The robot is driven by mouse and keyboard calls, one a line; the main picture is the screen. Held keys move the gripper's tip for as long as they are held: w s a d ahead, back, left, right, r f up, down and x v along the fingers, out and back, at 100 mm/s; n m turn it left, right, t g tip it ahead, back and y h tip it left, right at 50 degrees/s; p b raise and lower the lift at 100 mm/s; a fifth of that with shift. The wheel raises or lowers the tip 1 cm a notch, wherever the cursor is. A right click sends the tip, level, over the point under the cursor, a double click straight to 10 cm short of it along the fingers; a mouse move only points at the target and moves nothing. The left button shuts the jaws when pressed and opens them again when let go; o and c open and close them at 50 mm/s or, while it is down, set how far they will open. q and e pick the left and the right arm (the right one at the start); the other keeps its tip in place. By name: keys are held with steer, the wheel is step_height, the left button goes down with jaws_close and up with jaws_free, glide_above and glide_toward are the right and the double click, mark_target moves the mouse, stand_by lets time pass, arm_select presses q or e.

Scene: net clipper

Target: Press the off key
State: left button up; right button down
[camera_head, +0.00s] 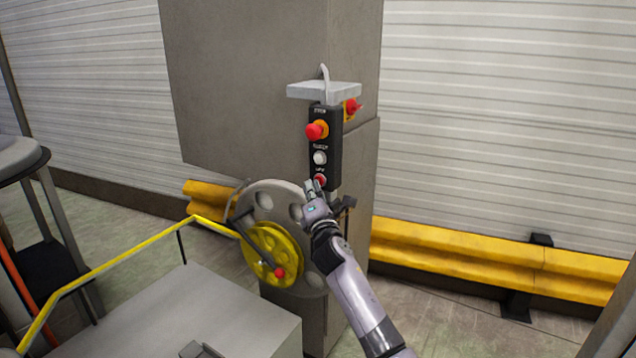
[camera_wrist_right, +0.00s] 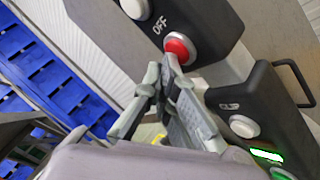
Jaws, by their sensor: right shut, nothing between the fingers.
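The off key is a round red button (camera_wrist_right: 180,48) on a black control box, with the word OFF beside it in the right wrist view. In the head view the black box (camera_head: 325,144) hangs on the grey column, and the red off key (camera_head: 320,180) is the lowest button. My right gripper (camera_wrist_right: 170,68) is shut and empty. Its fingertips are at the lower edge of the red key; I cannot tell whether they touch or press it. In the head view the right gripper (camera_head: 314,187) partly covers the key. My left gripper is not in view.
Above the off key are a white button (camera_head: 320,158) and a red emergency knob (camera_head: 316,131) on an orange base. A second black box (camera_wrist_right: 262,125) with a handle is close on the right. A grey wheel with a yellow hub (camera_head: 262,250) stands left of my arm.

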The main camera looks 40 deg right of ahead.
steer(key=shift+w+d, duration=0.1)
steer(key=shift+d, duration=0.05)
stand_by(0.5)
steer(key=shift+s+a, duration=0.4)
steer(key=shift+a, duration=0.35)
steer(key=a, duration=0.1)
steer(key=s+a, duration=0.1)
steer(key=a, duration=0.2)
steer(key=shift+s+a+p, duration=0.3)
steer(key=shift+s+p, duration=0.1)
stand_by(0.5)
